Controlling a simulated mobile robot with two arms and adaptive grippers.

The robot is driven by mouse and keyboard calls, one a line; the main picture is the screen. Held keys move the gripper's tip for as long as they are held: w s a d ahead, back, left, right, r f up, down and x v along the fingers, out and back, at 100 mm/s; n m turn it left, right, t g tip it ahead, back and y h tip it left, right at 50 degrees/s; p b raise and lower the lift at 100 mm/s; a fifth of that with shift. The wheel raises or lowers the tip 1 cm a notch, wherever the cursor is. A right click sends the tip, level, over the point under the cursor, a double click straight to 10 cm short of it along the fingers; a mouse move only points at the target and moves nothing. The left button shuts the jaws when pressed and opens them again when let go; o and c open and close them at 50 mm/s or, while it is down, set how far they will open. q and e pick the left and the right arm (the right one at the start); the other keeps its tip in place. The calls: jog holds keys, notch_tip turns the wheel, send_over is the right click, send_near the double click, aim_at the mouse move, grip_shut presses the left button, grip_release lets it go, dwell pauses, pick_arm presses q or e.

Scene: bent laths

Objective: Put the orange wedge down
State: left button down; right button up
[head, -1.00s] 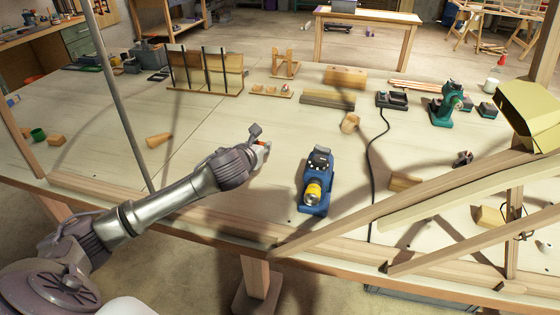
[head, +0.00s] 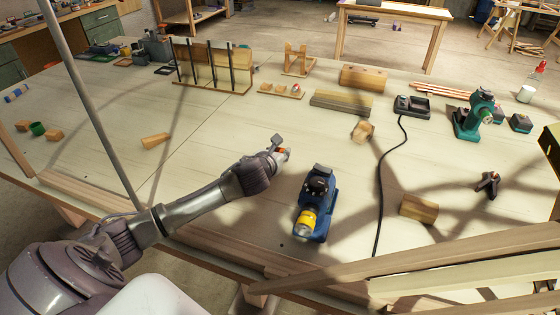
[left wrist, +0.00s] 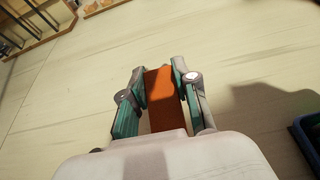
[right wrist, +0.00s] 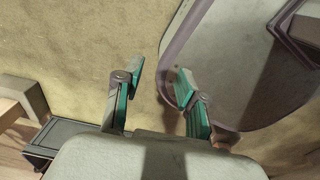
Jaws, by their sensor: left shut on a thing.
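The orange wedge (left wrist: 161,97) is between the fingers of my left gripper (left wrist: 160,78) in the left wrist view. The fingers are shut on its two sides. In the head view the left gripper (head: 280,152) is over the bench, left of the blue tool, and only a little of the orange wedge (head: 283,150) shows there. I cannot tell whether the wedge touches the bench top. My right gripper (right wrist: 157,88) shows only in the right wrist view; its fingers are apart with nothing between them.
The workbench (head: 220,230) has a blue tool with a yellow part (head: 315,205) just right of the left gripper. A black cable (head: 380,190) runs further right. A wooden block (head: 362,131) and a stack of laths (head: 341,102) lie behind. The bench left of the gripper is mostly clear.

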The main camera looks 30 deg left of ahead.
pick_arm(q)
notch_tip(320, 180, down, 3)
jog(key=shift+f, duration=0.15)
pick_arm(e)
jog(key=w, duration=0.2)
jog(key=shift+w+a, duration=0.25)
jog(key=shift+w, duration=0.05)
pick_arm(q)
jog(key=c, duration=1.3)
grip_release()
jog(key=shift+f, duration=0.1)
jog(key=o, duration=0.4)
jog(key=shift+o, duration=0.2)
pick_arm(e)
jog(key=shift+s, duration=0.45)
pick_arm(q)
jog(key=shift+r, duration=0.2)
jog(key=v, duration=1.2)
pick_arm(e)
jog(key=shift+w+d+f, duration=0.1)
jog(key=shift+d+f, duration=0.05)
